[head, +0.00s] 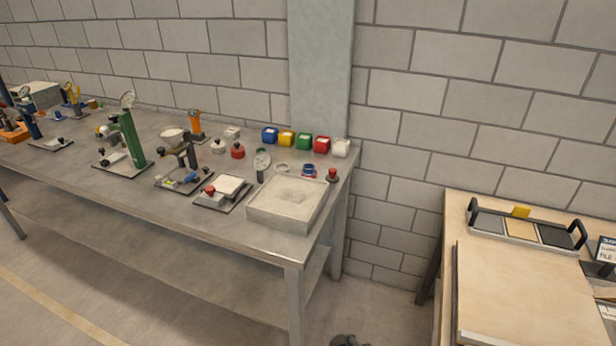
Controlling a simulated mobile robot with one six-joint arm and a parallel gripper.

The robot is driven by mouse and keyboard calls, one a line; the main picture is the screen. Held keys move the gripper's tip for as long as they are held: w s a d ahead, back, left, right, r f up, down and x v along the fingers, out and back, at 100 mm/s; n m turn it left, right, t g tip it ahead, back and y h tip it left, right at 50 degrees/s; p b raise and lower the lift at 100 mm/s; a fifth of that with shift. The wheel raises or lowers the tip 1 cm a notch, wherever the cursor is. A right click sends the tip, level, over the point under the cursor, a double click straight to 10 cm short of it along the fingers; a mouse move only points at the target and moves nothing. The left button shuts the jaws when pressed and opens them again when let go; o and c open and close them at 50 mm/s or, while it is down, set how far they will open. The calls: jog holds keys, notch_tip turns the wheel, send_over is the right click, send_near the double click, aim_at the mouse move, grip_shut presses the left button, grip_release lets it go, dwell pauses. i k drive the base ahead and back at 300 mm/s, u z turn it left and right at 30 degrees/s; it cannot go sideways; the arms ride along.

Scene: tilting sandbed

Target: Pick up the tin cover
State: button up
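I cannot pick out the tin cover for certain. Candidates on the grey workbench (130,187) are small round pieces near its back right: a red knobbed piece (237,151), a pale knobbed piece (218,146), a pale ring (282,167) and a blue ring-shaped piece (309,171). A square grey tray of sand (258,217) stands at the bench's right front corner, just in front of the rings. No gripper fingers show. A dark shape cut off by the bottom edge may be part of my arm.
Several coloured boxes (287,139) line the back of the bench. Dial-gauge stands, including a tall green one (132,140), crowd its left and middle. A small plate (228,187) lies left of the tray. A wooden table (520,295) stands right, across a floor gap.

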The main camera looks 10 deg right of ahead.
aim_at(237, 152)
jog(key=k, duration=0.65)
jog(key=u, duration=0.55)
jog(key=i, duration=0.8)
jog(key=u, duration=1.05)
jog(key=i, duration=1.6)
jog(key=u, duration=0.2)
